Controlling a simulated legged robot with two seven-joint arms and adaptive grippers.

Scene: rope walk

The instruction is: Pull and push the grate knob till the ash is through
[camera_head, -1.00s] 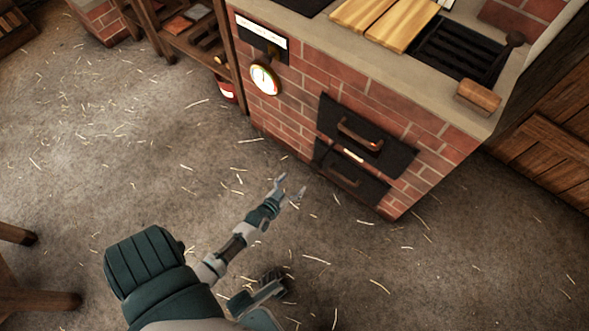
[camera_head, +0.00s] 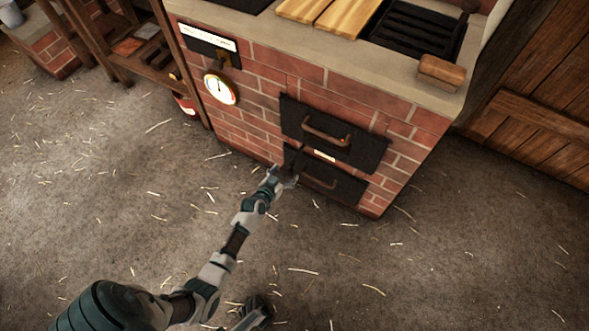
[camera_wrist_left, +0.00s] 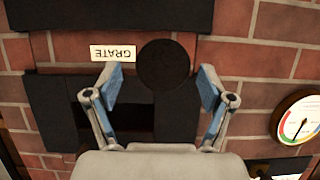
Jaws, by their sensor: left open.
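The grate knob (camera_wrist_left: 164,65) is a dark round disc on the brick stove front, beside a white GRATE label (camera_wrist_left: 113,53) that appears upside down in the left wrist view. In the head view the label (camera_head: 325,157) sits between two black doors; the knob is hard to make out there. My left gripper (camera_head: 283,179) is at the stove front, by the lower door's left end. In the left wrist view the open gripper (camera_wrist_left: 158,82) has one finger to each side of the knob, with nothing held. I cannot tell whether they touch it. No ash is visible. My right gripper is out of view.
The upper black door (camera_head: 335,132) and lower black door (camera_head: 340,187) have bar handles. A round gauge (camera_head: 221,90) hangs to the left. The worktop (camera_head: 300,42) overhangs above. A wooden shelf (camera_head: 140,50) stands left. The straw-strewn floor in front is open.

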